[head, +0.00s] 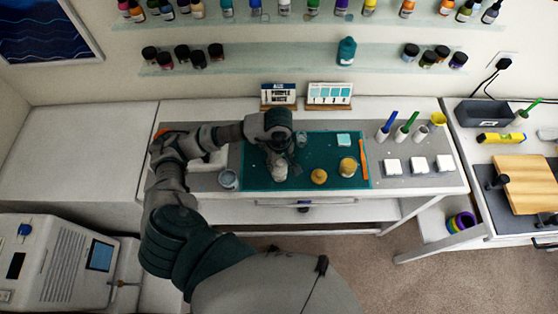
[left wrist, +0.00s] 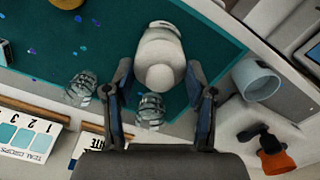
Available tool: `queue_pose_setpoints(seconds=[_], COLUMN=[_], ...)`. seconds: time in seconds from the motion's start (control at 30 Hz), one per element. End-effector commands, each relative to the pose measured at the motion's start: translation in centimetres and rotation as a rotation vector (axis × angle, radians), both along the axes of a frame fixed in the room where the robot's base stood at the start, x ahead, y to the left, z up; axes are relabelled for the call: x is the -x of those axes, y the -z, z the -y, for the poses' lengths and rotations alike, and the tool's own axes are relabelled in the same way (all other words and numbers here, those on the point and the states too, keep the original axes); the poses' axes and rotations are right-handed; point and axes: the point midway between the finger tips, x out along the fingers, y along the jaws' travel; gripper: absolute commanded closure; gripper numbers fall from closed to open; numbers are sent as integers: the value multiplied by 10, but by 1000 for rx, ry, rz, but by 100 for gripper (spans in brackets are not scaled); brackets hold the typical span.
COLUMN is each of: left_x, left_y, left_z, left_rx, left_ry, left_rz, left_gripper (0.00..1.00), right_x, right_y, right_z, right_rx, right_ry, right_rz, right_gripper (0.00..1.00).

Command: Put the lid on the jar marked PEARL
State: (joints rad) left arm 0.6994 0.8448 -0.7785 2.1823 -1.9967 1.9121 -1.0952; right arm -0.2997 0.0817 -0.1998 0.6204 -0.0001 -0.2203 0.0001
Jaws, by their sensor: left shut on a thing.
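A pale, rounded white object (left wrist: 162,52) sits between the fingers of my left gripper (left wrist: 160,78) in the left wrist view. My left gripper is shut on it. In the head view the same white object (head: 280,171) shows just below the gripper (head: 276,152), over the left part of the teal mat (head: 305,148). Whether it is a lid, a jar or both together I cannot tell. A yellow jar (head: 348,166) stands on the mat to the right, with a lower round yellow piece (head: 319,176) beside it. No PEARL marking is readable. My right gripper is not in view.
A grey-blue cup (head: 228,180) stands left of the mat. Clear cups (left wrist: 80,88) are close to the gripper. An orange stick (head: 363,160) lies at the mat's right edge. White blocks (head: 418,165) and upright tools (head: 406,127) stand farther right. Cards (head: 329,95) stand behind.

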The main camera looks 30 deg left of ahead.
Motion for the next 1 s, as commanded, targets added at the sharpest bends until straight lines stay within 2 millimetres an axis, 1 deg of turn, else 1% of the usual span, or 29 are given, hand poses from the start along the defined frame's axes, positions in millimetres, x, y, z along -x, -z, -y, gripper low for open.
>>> queue_pose_setpoints(seconds=[0.5,0.87,0.9,0.97,1.0], left_x=[0,0,0,0,0], left_y=[1,1,1,1,1], left_z=[0,0,0,0,0], left_rx=[-1,0,0,0,0], left_ry=[0,0,0,0,0], left_rz=[1,0,0,0,0], left_gripper=[62,62,42,27,17], right_x=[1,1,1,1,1], right_y=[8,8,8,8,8], right_z=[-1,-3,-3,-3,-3], right_rx=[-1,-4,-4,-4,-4], right_ry=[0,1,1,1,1], right_rz=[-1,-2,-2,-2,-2], right_gripper=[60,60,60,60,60])
